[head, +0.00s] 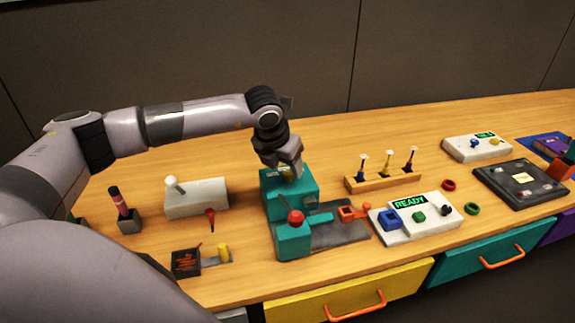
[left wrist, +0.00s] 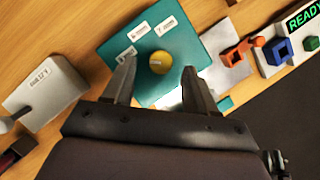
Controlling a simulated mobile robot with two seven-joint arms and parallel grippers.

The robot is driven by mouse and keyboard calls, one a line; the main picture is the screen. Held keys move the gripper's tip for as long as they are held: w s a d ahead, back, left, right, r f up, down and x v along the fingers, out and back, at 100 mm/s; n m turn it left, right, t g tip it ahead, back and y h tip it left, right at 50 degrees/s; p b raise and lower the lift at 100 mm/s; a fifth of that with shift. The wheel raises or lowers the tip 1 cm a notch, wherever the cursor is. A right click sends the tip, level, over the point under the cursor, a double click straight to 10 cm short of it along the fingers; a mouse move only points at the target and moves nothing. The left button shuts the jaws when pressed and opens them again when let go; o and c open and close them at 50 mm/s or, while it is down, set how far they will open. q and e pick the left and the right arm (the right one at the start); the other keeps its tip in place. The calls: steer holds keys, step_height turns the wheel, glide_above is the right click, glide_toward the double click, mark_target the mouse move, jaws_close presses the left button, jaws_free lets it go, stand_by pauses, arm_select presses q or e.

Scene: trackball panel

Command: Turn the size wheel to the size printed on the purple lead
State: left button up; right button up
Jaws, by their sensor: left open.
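My left gripper (head: 287,172) is open and points down over the top of a teal block (head: 302,203). In the left wrist view, its two fingers (left wrist: 157,78) lie on either side of a round yellow piece (left wrist: 160,62) on the teal top (left wrist: 145,35). This may be the size wheel; any marks on it are too small to read. White labels (left wrist: 165,25) lie around it. My right gripper is not in view.
A white panel (head: 405,230) reads READY. A white box (head: 196,198) with a lever stands left. A black board (head: 521,184) lies right. Drawers (head: 340,296) line the front edge.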

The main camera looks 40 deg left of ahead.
arm_select(q)
steer(key=shift+x, duration=0.9)
steer(key=c, duration=1.1)
steer(key=shift+o, duration=0.2)
